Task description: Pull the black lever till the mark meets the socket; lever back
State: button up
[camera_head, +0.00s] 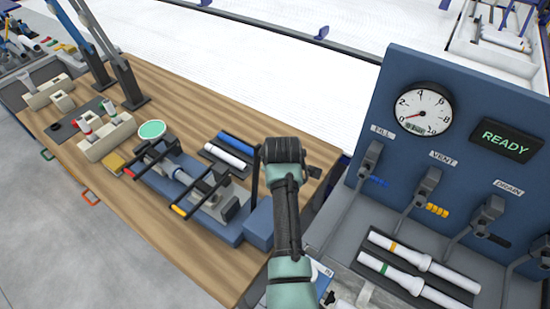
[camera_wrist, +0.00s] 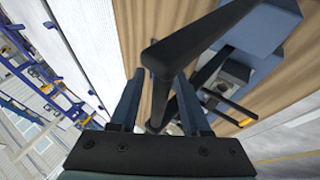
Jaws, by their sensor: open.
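The black lever (camera_head: 256,174) stands up from the right end of the blue fixture (camera_head: 215,225) on the wooden bench. In the wrist view the lever (camera_wrist: 195,35) has a long arm and a crosswise grip bar. My gripper (camera_wrist: 160,78) is open, with a finger on each side of the grip bar; I cannot tell whether either touches it. In the head view my wrist hides the fingers. A grey pipe (camera_head: 170,160) lies along the fixture toward a grey socket block (camera_head: 231,207). The mark is too small to make out.
A blue and a white pipe lie in a dark tray (camera_head: 240,170) behind the fixture. A blue panel (camera_head: 470,95) with a gauge (camera_head: 423,108), a READY display (camera_head: 506,139) and several valve levers stands at right. White pipes lie below it. The bench front is clear.

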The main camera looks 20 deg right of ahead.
jog(key=shift+s+r, duration=0.1)
jog(key=shift+r, duration=0.05)
jog(key=b+v, duration=0.2)
jog(key=v, duration=1)
jog(key=shift+s+r, duration=0.2)
jog(key=shift+r, duration=0.05)
jog(key=w+a+r+m+t+b, duration=0.1)
jog(key=w+a+r+m+t, duration=0.3)
jog(key=r, duration=0.7)
jog(key=s+a+r+t+b, duration=0.1)
jog(key=a+r+t, duration=0.3)
jog(key=r, duration=0.7)
jog(key=s+a+r+m+t+y, duration=0.1)
jog(key=s+a+r+m+t, duration=0.1)
jog(key=s+r+t, duration=0.4)
jog(key=s+a+r+m+t+y, duration=0.1)
jog(key=s+a+r+t, duration=0.4)
jog(key=s+r, duration=0.6)
notch_tip(320, 180, up, 6)
jog(key=shift+a+r+m+t+b, duration=0.15)
jog(key=shift+a+m+t+b, duration=0.15)
jog(key=shift+m+t, duration=0.35)
jog(key=shift+w, duration=0.1)
